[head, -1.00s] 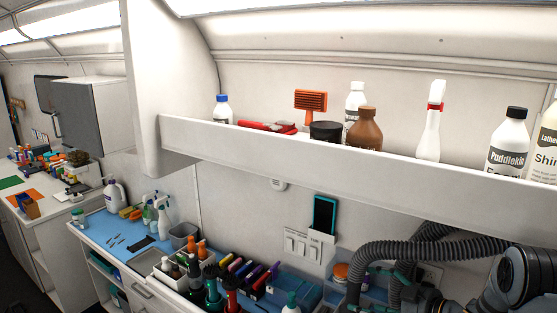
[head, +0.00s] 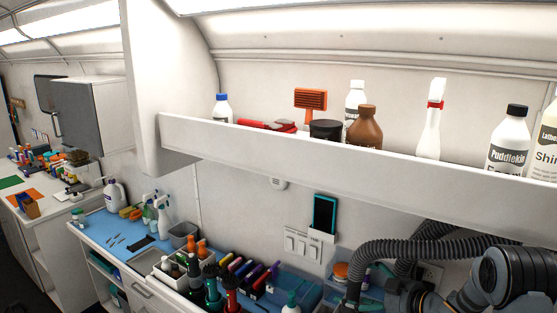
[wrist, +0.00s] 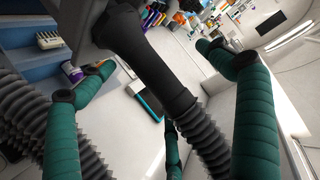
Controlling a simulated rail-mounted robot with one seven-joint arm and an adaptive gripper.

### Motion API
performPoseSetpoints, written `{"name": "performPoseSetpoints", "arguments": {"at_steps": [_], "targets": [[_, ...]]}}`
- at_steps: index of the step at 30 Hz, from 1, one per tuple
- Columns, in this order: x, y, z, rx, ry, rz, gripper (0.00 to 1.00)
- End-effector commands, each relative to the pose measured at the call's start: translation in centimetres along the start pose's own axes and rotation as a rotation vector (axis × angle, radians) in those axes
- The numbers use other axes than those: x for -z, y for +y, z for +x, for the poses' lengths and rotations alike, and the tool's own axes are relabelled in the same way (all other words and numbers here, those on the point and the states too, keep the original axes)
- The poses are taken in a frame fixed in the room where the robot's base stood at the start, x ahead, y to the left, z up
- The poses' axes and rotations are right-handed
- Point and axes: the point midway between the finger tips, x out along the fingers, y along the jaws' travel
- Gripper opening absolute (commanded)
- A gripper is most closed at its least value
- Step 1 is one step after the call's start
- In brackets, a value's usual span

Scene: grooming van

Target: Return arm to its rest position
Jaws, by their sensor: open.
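My gripper (wrist: 154,58) has teal, padded fingers, spread wide apart to the left and right in the wrist view; another teal finger shows low in the middle. The fingers are open, with no object seen gripped. A black nozzle-like piece with a ribbed grey hose (wrist: 205,140) crosses between them in that view; I cannot tell if it touches them. In the head view my arm (head: 515,272) fills the lower right corner, under the shelf. The gripper there is partly hidden behind the hose (head: 400,250) and the picture's edge.
A white shelf (head: 340,165) with bottles, including a brown bottle (head: 365,130), runs above the arm. A phone-like device (head: 325,213) is on the wall above switches. The blue-topped counter (head: 120,243) holds spray bottles and a bin of colourful tools (head: 250,275).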

Motion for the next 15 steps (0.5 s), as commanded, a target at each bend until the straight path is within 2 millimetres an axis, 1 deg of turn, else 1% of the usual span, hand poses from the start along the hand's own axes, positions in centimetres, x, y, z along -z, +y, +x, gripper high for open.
{"name": "performPoseSetpoints", "arguments": {"at_steps": [1, 6, 15], "targets": [[-0.6, -0.7, 0.0, 0.002, -0.001, 0.001, 0.91], [-0.6, -1.7, -0.4, 0.002, -0.001, 0.000, 0.91], [-0.6, -1.9, -0.5, 0.002, -0.002, 0.000, 0.91]]}}
